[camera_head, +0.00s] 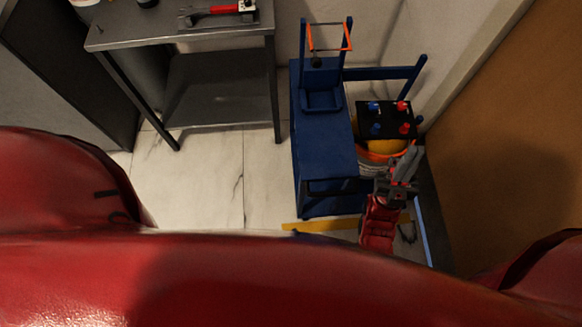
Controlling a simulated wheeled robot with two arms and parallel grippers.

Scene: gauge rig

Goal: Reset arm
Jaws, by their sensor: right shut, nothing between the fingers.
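My right gripper (406,165) is at the right of the head view, with its grey fingers together and nothing between them. It is just in front of the black gauge panel with red and blue knobs (387,118), overlapping the orange and yellow round body (384,148) below that panel. Whether it touches them I cannot tell. My red right forearm (379,222) shows below the gripper. My left gripper is not in the view.
A blue rig frame (323,140) with an orange handle (330,38) stands left of the gripper. A grey metal table (185,32) with a red tool (219,10) is at the upper left. A brown panel (520,130) borders the right. Tiled floor (205,185) is clear between.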

